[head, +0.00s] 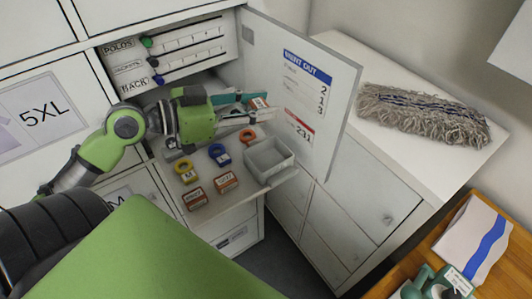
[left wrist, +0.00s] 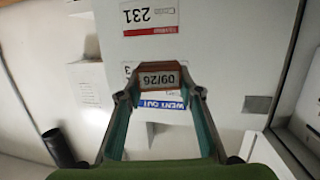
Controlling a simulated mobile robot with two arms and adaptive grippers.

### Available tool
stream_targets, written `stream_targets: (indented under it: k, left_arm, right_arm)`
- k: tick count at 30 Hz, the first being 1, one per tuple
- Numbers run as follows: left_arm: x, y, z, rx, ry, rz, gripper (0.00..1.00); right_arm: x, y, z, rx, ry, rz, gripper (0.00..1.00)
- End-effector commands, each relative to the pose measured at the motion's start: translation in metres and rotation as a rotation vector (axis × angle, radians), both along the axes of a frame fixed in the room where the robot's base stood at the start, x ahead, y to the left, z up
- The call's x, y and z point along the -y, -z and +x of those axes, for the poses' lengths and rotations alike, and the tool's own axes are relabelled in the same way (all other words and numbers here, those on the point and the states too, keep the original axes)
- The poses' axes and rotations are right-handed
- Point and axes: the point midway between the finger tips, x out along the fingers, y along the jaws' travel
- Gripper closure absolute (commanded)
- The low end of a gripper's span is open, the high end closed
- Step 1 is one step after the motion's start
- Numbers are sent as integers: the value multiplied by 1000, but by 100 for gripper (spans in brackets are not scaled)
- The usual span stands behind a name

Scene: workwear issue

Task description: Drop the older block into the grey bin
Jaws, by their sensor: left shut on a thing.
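My left gripper (head: 253,108) is shut on a red-brown block (head: 259,103) with a white label. In the left wrist view the block (left wrist: 160,78) sits between the fingertips, and its label appears to read 09/26. The gripper holds it up in front of the open cabinet door, above and behind the grey bin (head: 285,166). The bin stands at the right of the pull-out shelf and looks empty inside. Two similar red-brown blocks, one (head: 193,199) at the front and one (head: 226,181) beside it, lie on the shelf; their labels are too small to read surely. My right gripper is not in view.
A yellow ring (head: 183,168), a blue ring (head: 220,154) and an orange ring (head: 248,136) with tags lie on the shelf (head: 213,209). The open door (head: 322,115) stands close on the right. A mop head (head: 422,113) lies on the white counter beyond.

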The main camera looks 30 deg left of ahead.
Motion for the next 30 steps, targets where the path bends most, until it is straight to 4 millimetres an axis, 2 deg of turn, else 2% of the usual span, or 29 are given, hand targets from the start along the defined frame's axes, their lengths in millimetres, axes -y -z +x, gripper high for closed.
stream_targets:
  k: [8,19,30]
  left_arm:
    - [1,15,-1,-1,1,0,81]
    - [1,57,-1,-1,1,-1,81]
    - [1,60,-1,0,1,0,81]
  right_arm:
    - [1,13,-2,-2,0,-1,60]
    - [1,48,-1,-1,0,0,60]
    - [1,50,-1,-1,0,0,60]
